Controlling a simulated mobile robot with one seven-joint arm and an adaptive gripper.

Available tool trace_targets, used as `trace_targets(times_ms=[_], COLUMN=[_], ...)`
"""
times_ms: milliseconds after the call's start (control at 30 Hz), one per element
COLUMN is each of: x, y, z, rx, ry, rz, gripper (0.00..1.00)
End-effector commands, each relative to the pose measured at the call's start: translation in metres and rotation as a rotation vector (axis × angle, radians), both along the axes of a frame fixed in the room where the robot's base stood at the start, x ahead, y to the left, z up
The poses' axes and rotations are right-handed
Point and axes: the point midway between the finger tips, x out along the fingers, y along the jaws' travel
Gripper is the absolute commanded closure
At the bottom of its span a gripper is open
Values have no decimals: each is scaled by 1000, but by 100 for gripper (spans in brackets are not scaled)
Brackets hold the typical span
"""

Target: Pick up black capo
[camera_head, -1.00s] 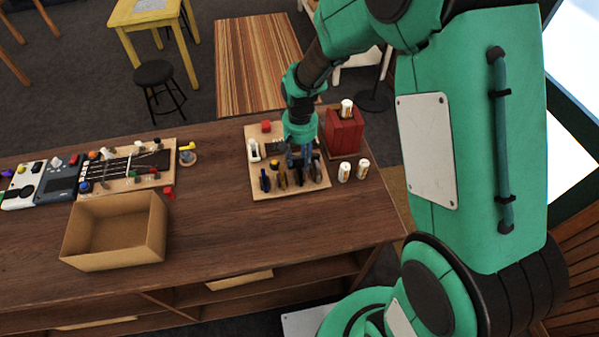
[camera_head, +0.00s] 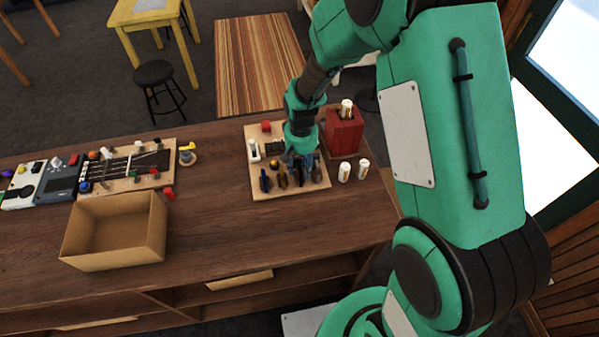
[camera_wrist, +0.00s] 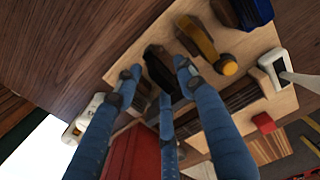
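A black capo (camera_wrist: 158,65) stands on a light wooden board (camera_wrist: 125,62), between the spread fingertips of my gripper (camera_wrist: 157,75) in the wrist view. The fingers are blue and apart. I cannot tell whether any finger touches the capo. In the head view my gripper (camera_head: 299,158) is low over the board (camera_head: 262,192), and it hides part of the dark capos there. A gold capo (camera_wrist: 199,40) and a blue capo (camera_wrist: 251,12) stand beside the black one in the wrist view.
A white capo (camera_head: 254,151) and a red block (camera_head: 266,127) are on the board. A red box (camera_head: 343,132) and two small white bottles (camera_head: 344,172) stand to its right. An empty cardboard box (camera_head: 115,232) stands left on the wooden counter (camera_head: 220,215).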

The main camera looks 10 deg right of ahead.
Motion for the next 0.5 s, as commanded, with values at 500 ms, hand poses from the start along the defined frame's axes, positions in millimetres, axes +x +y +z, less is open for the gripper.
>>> trace_targets(times_ms=[500], x=[0], y=[0], z=[0], rx=[0], ry=[0], rz=[0], gripper=[100])
